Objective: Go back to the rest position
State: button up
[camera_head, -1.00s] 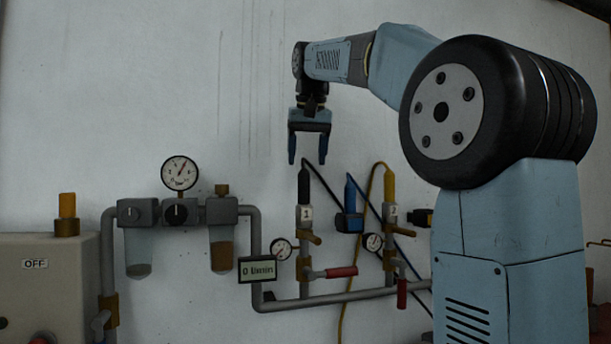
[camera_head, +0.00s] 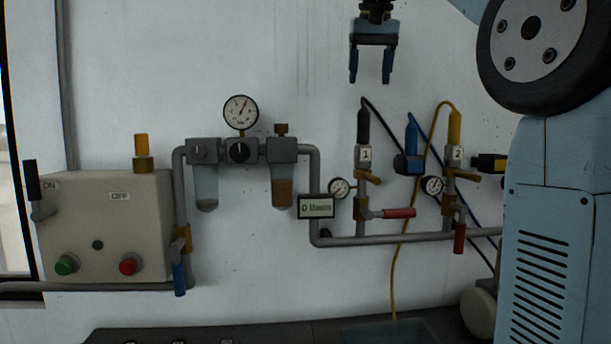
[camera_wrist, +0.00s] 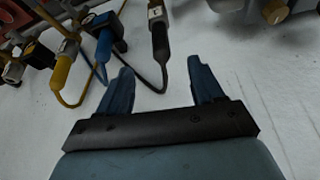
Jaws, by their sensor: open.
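My gripper (camera_head: 371,66) hangs at the top of the head view with its two blue fingers pointing down. It is open and nothing is between the fingers. It is above the black hose connector (camera_head: 363,126) of outlet 1, apart from it. In the wrist view my gripper (camera_wrist: 160,92) shows both fingers spread, with the black connector (camera_wrist: 160,42) lying beyond the gap between them. Most of my arm is outside the head view.
A control box (camera_head: 105,225) with green and red buttons stands at left. A filter unit with a gauge (camera_head: 240,112), a small display (camera_head: 316,206), grey pipes and red-handled valves (camera_head: 399,213) line the wall. Blue (camera_head: 411,130) and yellow (camera_head: 455,126) connectors are at right. The upper wall is bare.

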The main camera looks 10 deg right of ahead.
jog(key=s+f, duration=0.8)
jog(key=f, duration=0.4)
jog(key=s+f+n, duration=0.1)
jog(key=s+f, duration=0.7)
jog(key=f, duration=0.5)
jog(key=s+f+t, duration=0.1)
jog(key=s+f, duration=0.8)
jog(key=f, duration=0.4)
jog(key=shift+d+y, duration=0.3)
jog(key=shift+d, duration=0.1)
jog(key=shift+f, duration=0.1)
jog(key=shift+c, duration=0.5)
